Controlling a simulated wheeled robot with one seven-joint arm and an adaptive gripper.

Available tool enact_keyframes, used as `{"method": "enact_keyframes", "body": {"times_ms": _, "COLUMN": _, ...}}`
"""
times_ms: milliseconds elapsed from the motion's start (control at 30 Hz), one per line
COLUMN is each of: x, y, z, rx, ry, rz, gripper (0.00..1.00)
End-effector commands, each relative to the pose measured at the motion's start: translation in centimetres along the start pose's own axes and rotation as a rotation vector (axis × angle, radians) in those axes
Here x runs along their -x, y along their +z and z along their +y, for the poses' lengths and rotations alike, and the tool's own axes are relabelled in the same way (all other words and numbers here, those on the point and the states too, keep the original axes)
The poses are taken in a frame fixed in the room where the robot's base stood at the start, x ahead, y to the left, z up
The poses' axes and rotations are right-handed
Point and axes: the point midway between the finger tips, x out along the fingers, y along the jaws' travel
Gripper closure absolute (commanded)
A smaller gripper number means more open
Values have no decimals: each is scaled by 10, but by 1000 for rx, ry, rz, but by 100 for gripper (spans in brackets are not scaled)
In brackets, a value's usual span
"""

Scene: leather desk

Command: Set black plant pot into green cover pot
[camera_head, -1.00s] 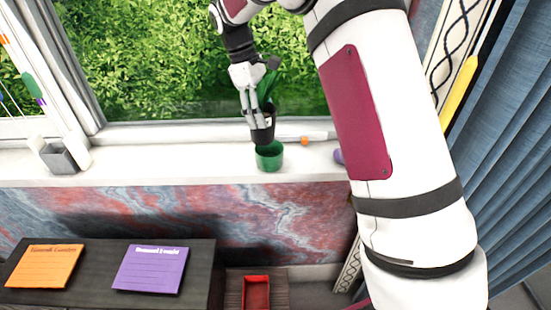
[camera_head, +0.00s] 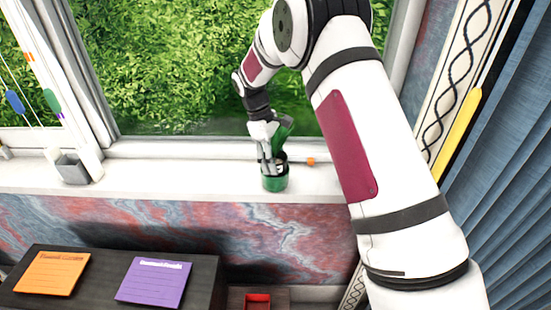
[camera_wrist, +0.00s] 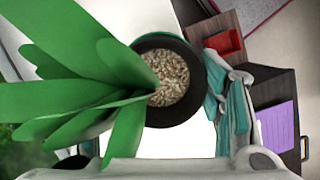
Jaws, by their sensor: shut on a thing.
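The black plant pot (camera_wrist: 193,64), filled with pale pebbles and holding a plant with broad green leaves (camera_wrist: 75,90), is in my gripper. My gripper (camera_head: 270,166) is shut on it, pointing down over the window sill. The green cover pot (camera_head: 275,184) stands upright on the sill directly under it. In the head view the black pot's lower part appears to be within the cover pot's rim, with only a dark strip showing above. How deep it sits is hidden.
A small grey container (camera_head: 72,169) stands farther left on the white sill (camera_head: 170,178). An orange-tipped object (camera_head: 310,161) lies just right of the pots. Below is a dark desk with orange (camera_head: 52,273) and purple (camera_head: 154,282) notes and a red tray (camera_head: 257,301).

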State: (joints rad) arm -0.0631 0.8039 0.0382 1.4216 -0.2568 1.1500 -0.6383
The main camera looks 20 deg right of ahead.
Motion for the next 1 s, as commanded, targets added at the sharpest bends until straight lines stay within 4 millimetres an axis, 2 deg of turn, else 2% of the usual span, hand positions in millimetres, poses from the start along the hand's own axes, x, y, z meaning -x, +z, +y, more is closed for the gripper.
{"method": "enact_keyframes", "body": {"times_ms": 367, "x": -5, "y": -2, "z": 0, "rx": -1, "ry": 1, "rz": 0, "gripper": 96}}
{"method": "enact_keyframes", "body": {"times_ms": 400, "x": -5, "y": -2, "z": 0, "rx": -1, "ry": 1, "rz": 0, "gripper": 34}}
{"method": "enact_keyframes", "body": {"times_ms": 467, "x": -5, "y": -2, "z": 0, "rx": -1, "ry": 1, "rz": 0, "gripper": 21}}
{"method": "enact_keyframes", "body": {"times_ms": 833, "x": -3, "y": -1, "z": 0, "rx": -1, "ry": 1, "rz": 1, "gripper": 19}}
{"method": "enact_keyframes", "body": {"times_ms": 1000, "x": 14, "y": -2, "z": 2, "rx": -1, "ry": 4, "rz": 3, "gripper": 19}}
